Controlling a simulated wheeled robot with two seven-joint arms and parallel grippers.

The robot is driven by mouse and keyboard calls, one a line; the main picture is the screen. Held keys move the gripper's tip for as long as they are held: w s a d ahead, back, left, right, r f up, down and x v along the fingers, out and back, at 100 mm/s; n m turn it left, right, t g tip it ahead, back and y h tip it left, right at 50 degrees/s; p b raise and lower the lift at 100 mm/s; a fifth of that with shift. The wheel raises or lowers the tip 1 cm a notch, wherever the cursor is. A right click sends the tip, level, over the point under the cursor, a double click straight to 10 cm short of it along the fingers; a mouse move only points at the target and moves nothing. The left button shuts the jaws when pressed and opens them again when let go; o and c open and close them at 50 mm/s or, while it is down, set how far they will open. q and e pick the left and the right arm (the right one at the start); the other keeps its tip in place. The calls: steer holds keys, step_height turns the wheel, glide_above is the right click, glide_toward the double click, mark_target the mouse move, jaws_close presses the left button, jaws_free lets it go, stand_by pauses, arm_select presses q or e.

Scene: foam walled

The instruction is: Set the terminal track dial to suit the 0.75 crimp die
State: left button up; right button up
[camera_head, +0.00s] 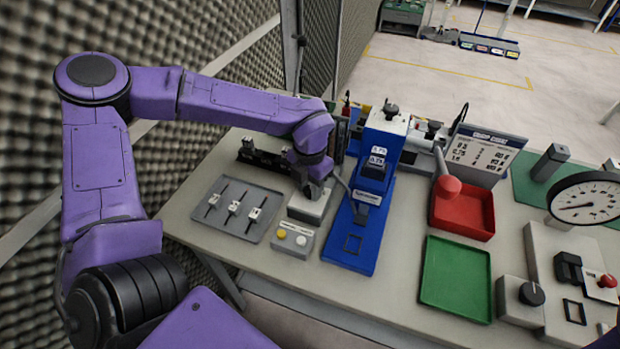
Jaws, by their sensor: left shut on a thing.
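My left gripper (316,189) is pointed down over a small pale block (304,207) on the bench. It is shut on what looks like the terminal track dial on top of that block; the fingers mostly hide the dial, so its setting cannot be read. The blue crimp press (345,250) stands just right of the gripper, with white number labels on its die (377,158), too small to read surely. The crimp chart (484,154) stands behind the red tray, with rows that look like 0.5, 0.75 and 1.0. My right gripper is not in view.
A grey tray (264,232) with metal tools lies left, and a button box (291,241) is in front of the block. A red tray (465,222), a green tray (440,300), a gauge (586,200) and a black knob box (515,290) are right.

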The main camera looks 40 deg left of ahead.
mark_target(309, 189)
arm_select(q)
steer(key=shift+w+r+m+p, duration=0.1)
steer(key=shift+r+m+p, duration=0.1)
steer(key=shift+m+p, duration=0.8)
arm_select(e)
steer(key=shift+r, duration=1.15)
arm_select(q)
steer(key=shift+m, duration=0.3)
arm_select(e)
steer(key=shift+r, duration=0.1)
arm_select(q)
steer(key=o, duration=0.8)
steer(key=shift+o, duration=1.2)
steer(key=shift+f, duration=0.1)
step_height(309, 189, up, 11)
steer(key=b, duration=0.2)
steer(key=shift+f, duration=0.2)
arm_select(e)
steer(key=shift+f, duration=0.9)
